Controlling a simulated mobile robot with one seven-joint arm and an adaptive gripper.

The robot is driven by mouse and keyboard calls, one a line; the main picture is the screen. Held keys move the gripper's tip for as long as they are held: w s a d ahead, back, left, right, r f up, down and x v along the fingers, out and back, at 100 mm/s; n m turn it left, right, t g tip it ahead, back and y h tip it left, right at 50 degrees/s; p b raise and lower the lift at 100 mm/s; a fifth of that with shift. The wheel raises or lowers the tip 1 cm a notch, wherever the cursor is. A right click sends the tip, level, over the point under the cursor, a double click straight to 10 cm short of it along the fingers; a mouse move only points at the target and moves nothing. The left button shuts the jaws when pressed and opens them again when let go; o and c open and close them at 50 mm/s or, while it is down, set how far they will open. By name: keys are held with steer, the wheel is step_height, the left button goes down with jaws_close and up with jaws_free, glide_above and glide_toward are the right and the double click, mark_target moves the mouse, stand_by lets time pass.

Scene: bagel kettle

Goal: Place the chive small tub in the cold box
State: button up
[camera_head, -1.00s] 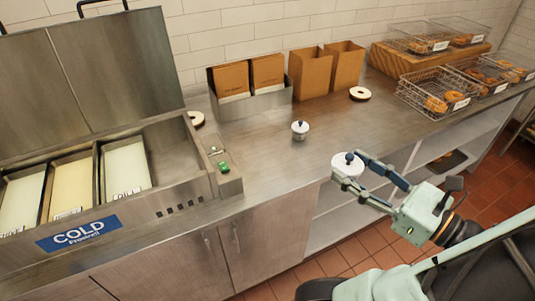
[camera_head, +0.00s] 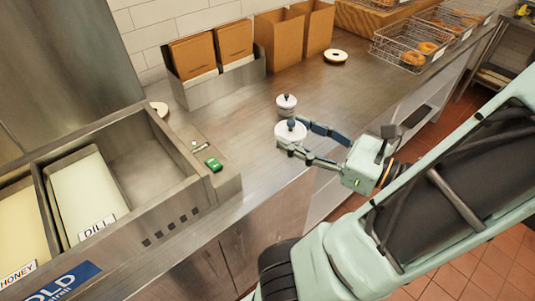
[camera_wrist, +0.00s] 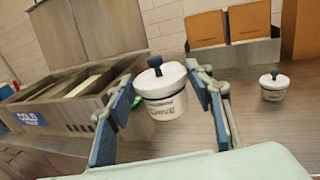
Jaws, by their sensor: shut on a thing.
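My gripper (camera_head: 297,138) is shut on a white small tub (camera_head: 289,132) with a dark blue knob on its lid. The wrist view shows the tub (camera_wrist: 164,98) upright between the blue finger pads, its dark label hard to read. The tub is held over the counter, to the right of the cold box (camera_head: 165,232). The cold box has its lid raised. Its left and middle wells hold pale contents labelled HONEY and DILL, and its right compartment (camera_head: 140,160) looks empty. The box also shows at the left in the wrist view (camera_wrist: 70,112).
A second white tub (camera_head: 286,105) stands on the counter just behind the held one. A metal bin with brown bags (camera_head: 215,85), paper bags (camera_head: 290,35) and bagel baskets (camera_head: 410,48) line the back. A green switch (camera_head: 213,165) sits right of the empty compartment.

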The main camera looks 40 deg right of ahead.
steer(key=shift+f+b, duration=0.4)
steer(key=shift+f, duration=0.5)
steer(key=w+d+f+b, duration=0.1)
steer(key=w+f, duration=0.1)
steer(key=w, duration=0.2)
steer(key=w+d+f+b, duration=0.1)
steer(key=w+d+f, duration=0.1)
steer(key=w+f, duration=0.1)
steer(key=w+d+f, duration=0.2)
steer(key=w+f, duration=0.1)
steer(key=w, duration=0.1)
steer(key=shift+w+d+f+b, duration=0.1)
steer(key=shift+w+f+b, duration=0.15)
steer(key=shift+w+b, duration=0.15)
steer(key=shift+w+d+f+b, duration=0.15)
steer(key=shift+w+f, duration=0.15)
steer(key=shift+f, duration=0.3)
steer(key=shift+w+d+f+b, duration=0.15)
steer(key=shift+w+f, duration=0.15)
steer(key=shift+f, duration=0.25)
steer(key=shift+f+p, duration=0.4)
steer(key=shift+f, duration=0.45)
